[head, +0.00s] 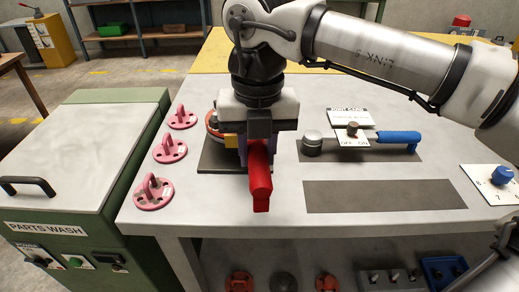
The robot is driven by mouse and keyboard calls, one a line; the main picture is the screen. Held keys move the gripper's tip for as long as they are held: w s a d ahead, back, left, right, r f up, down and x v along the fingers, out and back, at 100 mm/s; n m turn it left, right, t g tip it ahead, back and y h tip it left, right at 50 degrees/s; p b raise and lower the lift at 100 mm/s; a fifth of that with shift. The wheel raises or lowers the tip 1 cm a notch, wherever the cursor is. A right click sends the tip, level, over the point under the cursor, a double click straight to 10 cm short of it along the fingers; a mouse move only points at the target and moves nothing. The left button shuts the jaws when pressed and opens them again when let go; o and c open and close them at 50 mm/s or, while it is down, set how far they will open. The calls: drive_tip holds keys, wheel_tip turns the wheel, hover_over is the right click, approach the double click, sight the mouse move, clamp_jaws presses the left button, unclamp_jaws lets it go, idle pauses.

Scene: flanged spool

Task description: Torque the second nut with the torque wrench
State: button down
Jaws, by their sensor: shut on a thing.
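My gripper (258,128) points down over the left part of the workbench, shut on a tool with a thick red handle, taken to be the torque wrench (260,182). The handle sticks out toward the front of the bench. The wrench's head is hidden by the gripper. The flanged spool (211,122) stands behind and left of my gripper on a dark mat (213,162). Only part of its reddish and grey rim shows. Its nuts are hidden, so I cannot tell whether the wrench sits on one.
Pink lifting-eye-like parts (153,191) line the bench's left edge. A blue-handled tool (398,137) lies on a grey mat beside an OFF/ON switch (352,131). A nearer grey mat (385,195) is empty. A green parts washer (95,150) stands left; a blue knob (502,175) sits right.

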drive_tip(key=shift+d+r+p, duration=0.15)
drive_tip(key=shift+r+p, duration=1.5)
drive_tip(key=shift+r, duration=1.1)
drive_tip(key=shift+w, duration=0.1)
